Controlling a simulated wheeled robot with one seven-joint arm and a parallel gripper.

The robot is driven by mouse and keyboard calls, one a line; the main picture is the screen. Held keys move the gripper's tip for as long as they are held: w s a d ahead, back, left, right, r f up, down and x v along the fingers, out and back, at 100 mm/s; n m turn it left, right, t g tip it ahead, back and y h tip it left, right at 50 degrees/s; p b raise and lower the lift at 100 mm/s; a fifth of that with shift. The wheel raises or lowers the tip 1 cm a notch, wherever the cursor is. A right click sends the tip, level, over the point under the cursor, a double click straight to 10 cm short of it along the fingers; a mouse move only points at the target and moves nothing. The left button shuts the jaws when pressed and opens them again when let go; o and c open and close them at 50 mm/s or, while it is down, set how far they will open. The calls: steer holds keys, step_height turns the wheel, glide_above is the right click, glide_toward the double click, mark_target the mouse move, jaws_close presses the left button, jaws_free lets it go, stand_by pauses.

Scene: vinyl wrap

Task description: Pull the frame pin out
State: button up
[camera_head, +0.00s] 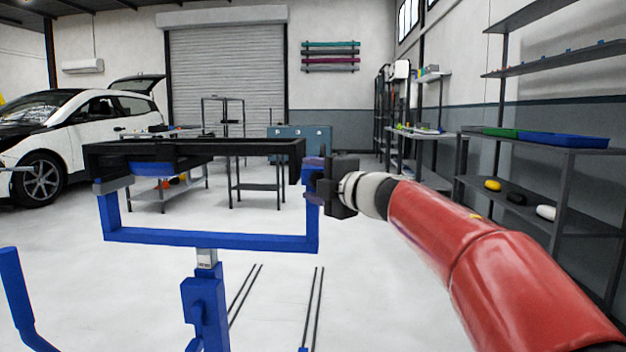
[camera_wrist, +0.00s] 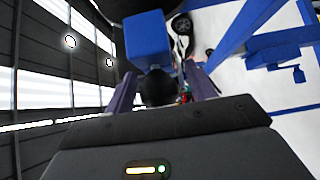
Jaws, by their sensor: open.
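The blue frame (camera_head: 210,237) is a U-shaped stand with a long black part (camera_head: 230,148) across its top. My gripper (camera_head: 314,178) is at the frame's right upright, reaching in from the right. In the wrist view, my gripper (camera_wrist: 160,88) has its two purple fingers spread apart. A dark rounded knob (camera_wrist: 157,90), which looks like the frame pin, sits between the fingers, just in front of a blue block of the frame (camera_wrist: 147,40). I cannot tell whether a finger touches it. In the head view the pin is hidden by my gripper.
A blue post (camera_head: 14,290) stands at the lower left. Behind the frame are a table (camera_head: 258,187), a blue cabinet (camera_head: 300,138) and a white car (camera_head: 85,130). Shelving (camera_head: 560,150) with trays lines the right side.

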steer(key=shift+w+a, duration=0.15)
steer(key=shift+c, duration=0.3)
jaws_close()
steer(key=shift+s, duration=1.2)
steer(key=shift+s+f, duration=0.15)
steer(key=shift+o, duration=0.3)
jaws_free()
steer(key=shift+s, duration=0.1)
steer(key=v, duration=0.7)
steer(key=shift+s+d, duration=0.25)
steer(key=shift+s, duration=0.05)
